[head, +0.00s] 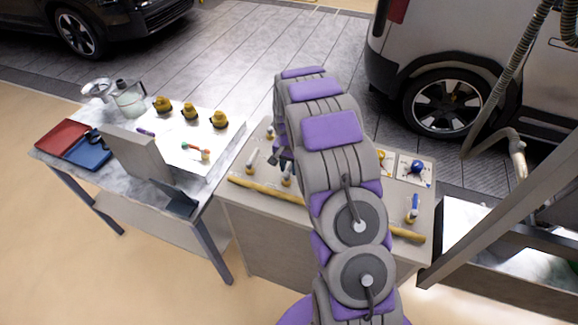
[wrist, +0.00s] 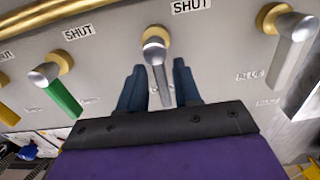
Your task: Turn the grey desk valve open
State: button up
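In the wrist view, a valve with a grey lever (wrist: 158,70) on a brass fitting sits in the middle, under a SHUT label. The lever points down the picture, between the two blue-grey fingers of my gripper (wrist: 158,90). The fingers are apart, with a gap seen on each side of the lever. Touch cannot be made out. In the head view my arm covers much of the valve desk (head: 262,225), and the gripper is mostly hidden behind it.
A valve with a green lever (wrist: 62,98) is on the left in the wrist view, and one with a pale lever (wrist: 289,58) is on the right. A brass pipe (wrist: 45,14) runs nearby. A blue-handled valve (head: 413,208) stands at the desk's right end.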

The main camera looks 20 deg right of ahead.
aim_at(289, 168)
jog(key=shift+o, duration=0.4)
jog(key=shift+r, duration=0.1)
jog(key=shift+r, duration=0.3)
notch_tip(289, 168, up, 16)
jog(key=p, duration=0.1)
jog(key=shift+r, duration=0.2)
